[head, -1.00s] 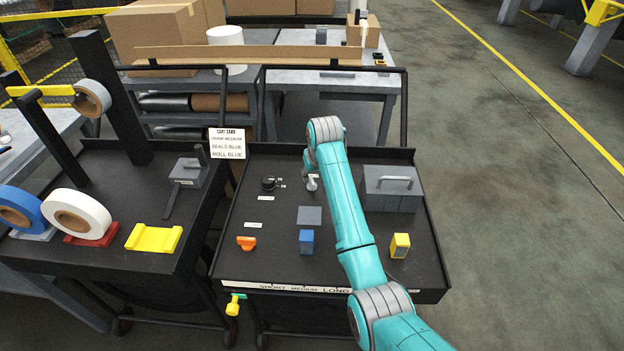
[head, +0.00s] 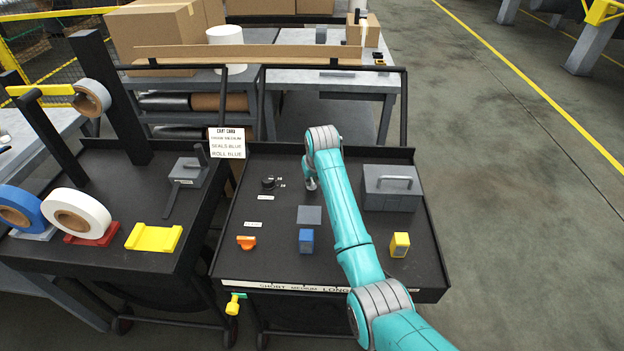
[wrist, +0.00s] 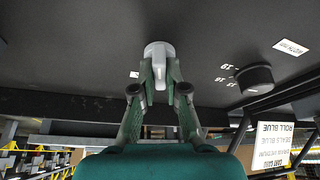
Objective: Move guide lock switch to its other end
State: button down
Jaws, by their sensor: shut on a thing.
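The light grey switch (wrist: 158,52), taken as the guide lock switch, sticks out of the dark cart top in the wrist view. A small white label (wrist: 134,74) is beside it, too small to read. My gripper (wrist: 159,82) is shut on this switch, with one finger on each side. In the head view my gripper (head: 311,184) is low over the cart top, left of the grey toolbox, and my arm partly covers it. Which end the switch is at cannot be told.
A black knob (head: 268,183) is just left of my gripper. A grey toolbox (head: 391,188) stands to the right. A grey square (head: 309,215), a blue block (head: 306,240), a yellow block (head: 400,245) and an orange knob (head: 246,242) are nearer the cart's front edge.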

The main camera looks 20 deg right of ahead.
jog(key=shift+n, duration=0.4)
jog(key=n+y, duration=0.1)
jog(key=n, duration=0.1)
jog(key=n+g+y, duration=0.1)
jog(key=n, duration=0.2)
jog(key=shift+w+d+n, duration=0.1)
jog(key=shift+d+n, duration=0.1)
jog(key=shift+n, duration=0.1)
jog(key=n+g+y, duration=0.1)
jog(key=n, duration=0.2)
jog(key=shift+n, duration=0.3)
jog(key=shift+n+g+y, duration=0.5)
jog(key=shift+n+g, duration=0.1)
jog(key=shift+n, duration=1.3)
jog(key=shift+w, duration=0.1)
jog(key=c, duration=1.2)
grip_release()
